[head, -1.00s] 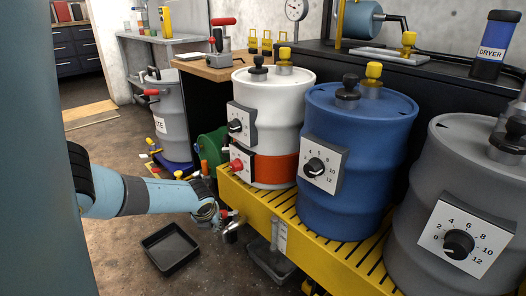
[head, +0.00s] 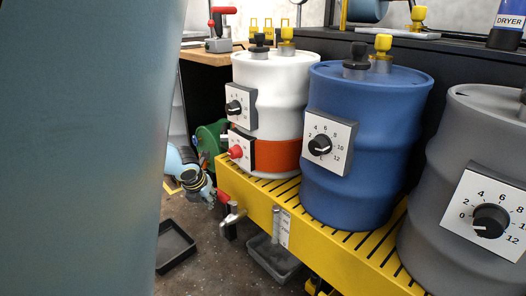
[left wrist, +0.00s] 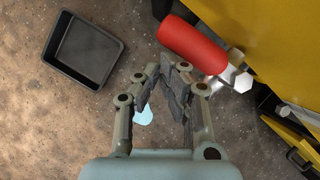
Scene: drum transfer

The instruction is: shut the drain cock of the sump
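The drain cock (head: 233,216) of the sump sticks out from the front of the yellow sump pallet (head: 262,212) at its left end. Its metal body also shows in the left wrist view (left wrist: 236,74). Its red handle (left wrist: 192,45) lies slanted there, beyond the fingertips. My left gripper (left wrist: 174,68) is partly open, with a narrow gap between its tips and nothing held. The handle appears apart from the fingers. In the head view the left gripper (head: 210,194) is just left of the cock, small and partly hidden. The right gripper is not in view.
A black tray (head: 175,246) lies on the floor left of the pallet; a grey tub (head: 272,262) stands below it. White (head: 270,95), blue (head: 365,150) and grey (head: 440,190) drums stand on the pallet. A pale blue patch (left wrist: 143,116) shows below the gripper.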

